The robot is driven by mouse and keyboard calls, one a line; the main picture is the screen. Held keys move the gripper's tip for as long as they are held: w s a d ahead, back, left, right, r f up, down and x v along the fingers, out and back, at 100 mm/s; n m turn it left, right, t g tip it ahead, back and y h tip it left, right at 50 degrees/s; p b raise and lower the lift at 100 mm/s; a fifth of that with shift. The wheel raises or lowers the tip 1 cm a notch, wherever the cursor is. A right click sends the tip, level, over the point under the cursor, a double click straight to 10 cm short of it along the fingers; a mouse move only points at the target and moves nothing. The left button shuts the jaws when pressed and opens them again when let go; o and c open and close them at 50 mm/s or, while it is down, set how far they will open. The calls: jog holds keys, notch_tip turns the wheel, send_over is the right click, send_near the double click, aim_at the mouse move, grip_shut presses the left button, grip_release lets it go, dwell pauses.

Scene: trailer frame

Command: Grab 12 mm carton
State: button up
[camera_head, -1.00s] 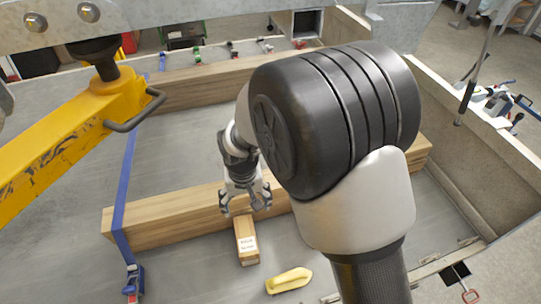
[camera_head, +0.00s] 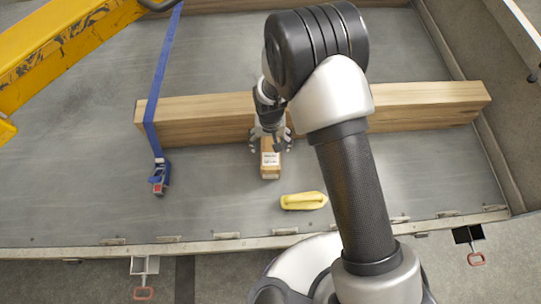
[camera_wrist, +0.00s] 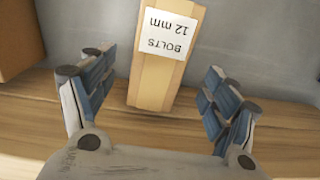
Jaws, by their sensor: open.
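The 12 mm carton (camera_head: 270,172) is a small tan box with a white label, on the grey trailer floor just in front of a long wooden beam. In the wrist view the carton (camera_wrist: 158,75) has a label reading "BOLTS 12 mm", upside down. My gripper (camera_head: 270,146) is above the carton's beam-side end. In the wrist view my gripper (camera_wrist: 158,98) is open, with one blue-padded finger on each side of the carton and a gap on both sides. I cannot tell how far the fingertips are above the floor.
The wooden beam (camera_head: 420,105) runs across the trailer floor (camera_head: 80,180). A blue strap (camera_head: 160,80) with a ratchet (camera_head: 160,178) crosses it at left. A yellow object (camera_head: 303,201) lies right of the carton. A yellow jack arm (camera_head: 60,45) is at upper left.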

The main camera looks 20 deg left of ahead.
aim_at(270, 149)
jog(key=shift+f+b, duration=0.7)
jog(key=shift+f, duration=2)
jog(key=shift+c, duration=0.4)
jog(key=c, duration=1.6)
